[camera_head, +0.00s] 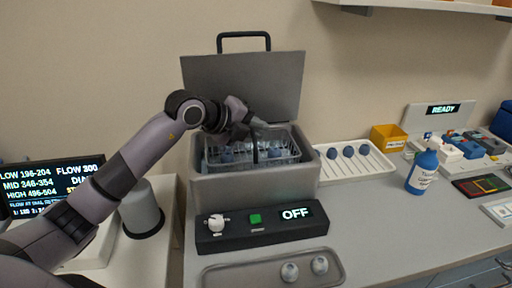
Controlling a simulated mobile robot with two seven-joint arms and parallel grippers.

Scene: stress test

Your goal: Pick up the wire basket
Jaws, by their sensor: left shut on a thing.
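The wire basket (285,152) sits inside the open grey tank (255,187), with its rim near the tank's top edge. Several blue round pieces show in it. My left gripper (256,138) reaches in from the left, above the basket, and is shut on the basket, seemingly at the dark upright part in its middle. The fingertips are small and partly hidden. My right gripper is not in view.
The tank's lid (245,85) stands open behind. A control box (262,230) reading OFF is in front. A grey tray (230,275) with two round pieces lies nearest. A white rack (352,165), yellow bin (388,138) and blue bottle (423,170) stand right.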

